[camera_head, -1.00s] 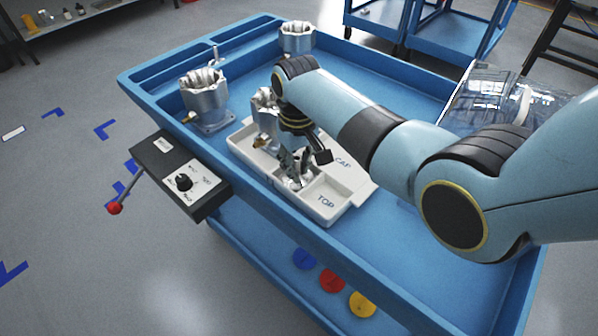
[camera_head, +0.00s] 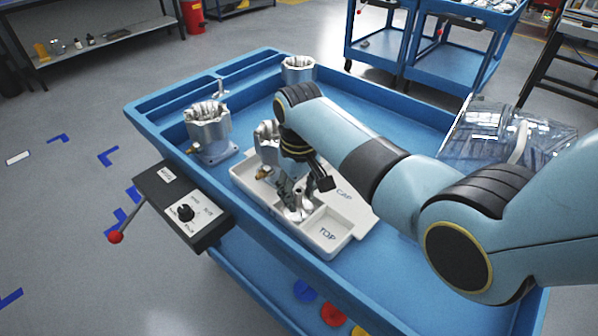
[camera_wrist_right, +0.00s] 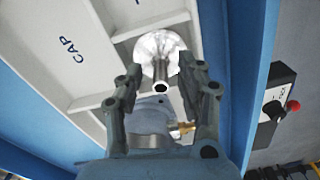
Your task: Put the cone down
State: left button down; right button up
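The cone (camera_head: 301,214) is a shiny silver piece with a narrow tubular stem. It sits in a compartment of the white tray (camera_head: 352,214), beside the part marked TOP. In the right wrist view the cone (camera_wrist_right: 163,44) stands between my fingers with its stem pointing toward the camera. My right gripper (camera_head: 296,196) is just above the cone, and in the wrist view (camera_wrist_right: 160,77) its fingers are spread with gaps on both sides of the stem. The gripper partly covers the cone in the head view. My left gripper is in neither view.
A silver housing (camera_head: 266,140) stands at the tray's far end, close behind my gripper. Two more housings (camera_head: 208,128) (camera_head: 298,70) stand on the blue cart (camera_head: 400,115). A black control box (camera_head: 182,206) with a red-knobbed lever hangs on the cart's left side.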

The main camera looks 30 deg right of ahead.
aim_at(299, 192)
notch_tip(299, 192, up, 10)
jog(key=shift+r+p, duration=0.2)
jog(key=shift+p, duration=0.25)
